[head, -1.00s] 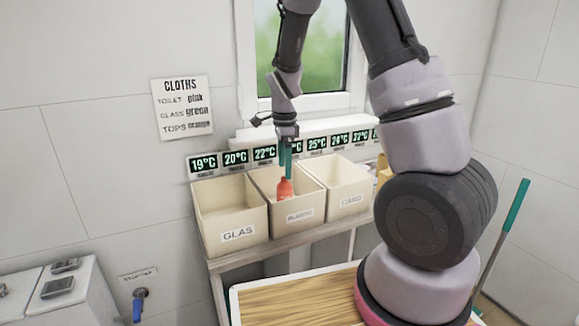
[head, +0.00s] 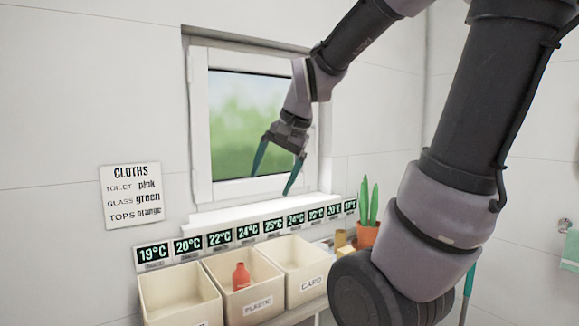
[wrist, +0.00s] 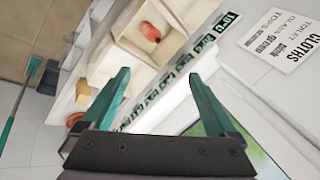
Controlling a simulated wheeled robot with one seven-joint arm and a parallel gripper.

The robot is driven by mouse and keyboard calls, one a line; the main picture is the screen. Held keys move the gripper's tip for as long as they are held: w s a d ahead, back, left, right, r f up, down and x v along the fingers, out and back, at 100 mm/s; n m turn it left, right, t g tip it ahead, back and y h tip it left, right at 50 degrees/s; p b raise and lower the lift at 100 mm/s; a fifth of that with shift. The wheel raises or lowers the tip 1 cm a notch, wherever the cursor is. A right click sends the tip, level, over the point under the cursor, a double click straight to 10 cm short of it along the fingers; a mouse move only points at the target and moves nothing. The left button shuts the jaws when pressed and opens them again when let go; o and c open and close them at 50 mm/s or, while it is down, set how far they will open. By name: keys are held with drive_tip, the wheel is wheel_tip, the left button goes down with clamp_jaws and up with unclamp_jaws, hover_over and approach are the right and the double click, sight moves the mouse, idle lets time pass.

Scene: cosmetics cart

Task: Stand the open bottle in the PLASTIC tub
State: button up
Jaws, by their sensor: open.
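The bottle (head: 241,277) is red with a narrow neck. It stands upright inside the tub labelled PLASTIC (head: 258,306), the middle of three cream tubs. Whether its mouth is open is too small to tell. In the wrist view the bottle (wrist: 150,32) shows inside its tub (wrist: 122,30). My gripper (head: 271,182) is open and empty, raised in front of the window, above and to the right of the bottle and apart from it. Its two teal fingers are spread wide in the wrist view (wrist: 160,95).
The left tub (head: 178,305) and the CARD tub (head: 305,281) flank the PLASTIC tub. A row of temperature displays (head: 248,232) runs behind them under the window sill (head: 255,211). A potted cactus (head: 368,233) stands to the right. A CLOTHS sign (head: 131,195) hangs on the wall.

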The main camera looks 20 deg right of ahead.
drive_tip(key=s+d+r+n+t, duration=0.1)
drive_tip(key=s+r+n+t, duration=0.1)
drive_tip(key=s, duration=0.5)
drive_tip(key=shift+s+r+n, duration=0.25)
drive_tip(key=shift+r+n, duration=0.45)
drive_tip(key=shift+n, duration=0.3)
drive_tip(key=shift+d, duration=0.15)
